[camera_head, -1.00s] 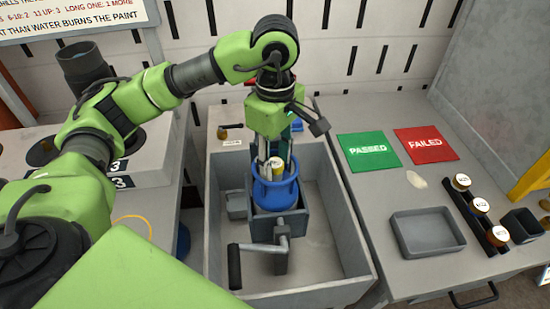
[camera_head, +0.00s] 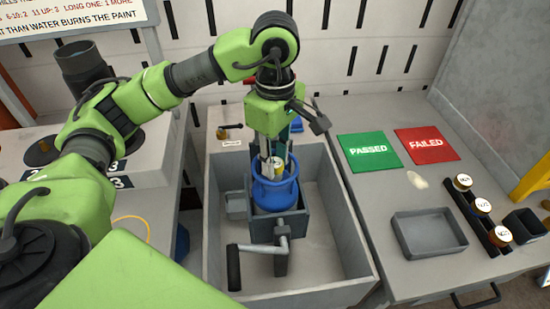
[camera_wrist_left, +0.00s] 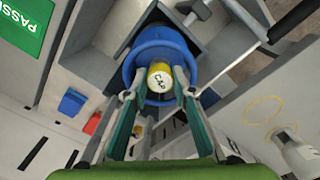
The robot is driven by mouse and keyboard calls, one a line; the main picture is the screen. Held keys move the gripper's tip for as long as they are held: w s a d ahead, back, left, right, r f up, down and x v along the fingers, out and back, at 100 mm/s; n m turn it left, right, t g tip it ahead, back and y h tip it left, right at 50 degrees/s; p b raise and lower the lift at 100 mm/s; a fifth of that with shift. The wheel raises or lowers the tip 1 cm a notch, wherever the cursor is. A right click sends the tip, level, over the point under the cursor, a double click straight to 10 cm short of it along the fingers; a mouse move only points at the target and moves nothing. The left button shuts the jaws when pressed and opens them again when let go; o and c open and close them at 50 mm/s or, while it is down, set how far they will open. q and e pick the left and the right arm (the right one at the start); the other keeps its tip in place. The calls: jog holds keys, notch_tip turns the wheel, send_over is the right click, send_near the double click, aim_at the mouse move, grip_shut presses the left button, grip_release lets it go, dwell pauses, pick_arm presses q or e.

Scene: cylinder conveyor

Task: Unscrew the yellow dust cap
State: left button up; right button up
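A blue gas cylinder (camera_head: 274,194) stands upright in the grey vise (camera_head: 261,226) inside a grey tub. The yellow dust cap (camera_head: 279,164), lettered "CAP", sits on top inside the cylinder's blue collar and also shows in the wrist view (camera_wrist_left: 160,76). My left gripper (camera_head: 278,166) points down over the cylinder. In the wrist view, its two fingers (camera_wrist_left: 159,95) stand apart on either side of the cap, with a visible gap at least on the left. The fingertips are partly hidden by the collar in the head view. My right gripper is out of view.
The grey tub (camera_head: 344,238) has walls around the vise, whose crank handle (camera_head: 234,266) projects toward the front left. On the right table are a green PASSED mat (camera_head: 368,152), a red FAILED mat (camera_head: 426,144), an empty grey tray (camera_head: 428,235) and a rack of labelled caps (camera_head: 482,206).

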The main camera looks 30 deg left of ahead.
pick_arm(q)
jog(key=o, duration=1)
jog(key=shift+o, duration=0.2)
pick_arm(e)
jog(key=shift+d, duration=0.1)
pick_arm(q)
notch_tip(320, 180, up, 2)
jog(key=shift+p, duration=0.65)
jog(key=shift+r, duration=0.3)
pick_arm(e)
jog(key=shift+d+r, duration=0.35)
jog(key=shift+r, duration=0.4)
pick_arm(q)
jog(key=shift+f, duration=0.1)
jog(key=shift+f+b, duration=0.1)
jog(key=shift+b, duration=0.2)
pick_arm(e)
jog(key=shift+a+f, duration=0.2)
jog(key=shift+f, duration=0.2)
